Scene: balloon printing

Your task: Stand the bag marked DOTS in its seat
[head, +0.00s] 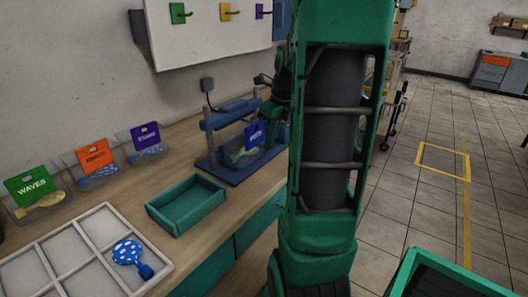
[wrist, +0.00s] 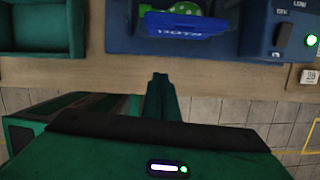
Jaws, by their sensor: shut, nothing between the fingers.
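The bag marked DOTS (head: 254,134) has a blue header, with a green balloon below it. It is at the blue press (head: 215,160) on the bench, and appears upright in the head view. In the wrist view the DOTS bag (wrist: 185,28) shows its lettering upside down, with green white-dotted material beside it. My gripper (wrist: 160,78) is shut and empty, just short of the press edge and apart from the bag. I cannot tell a separate empty seat for the bag.
Bags with green (head: 28,184), orange (head: 97,154) and purple (head: 146,136) headers stand along the wall. A teal tray (head: 185,222) lies left of the press. A white divided tray (head: 100,282) holds a blue dotted balloon (head: 128,253). Bench wood between the trays and bags is clear.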

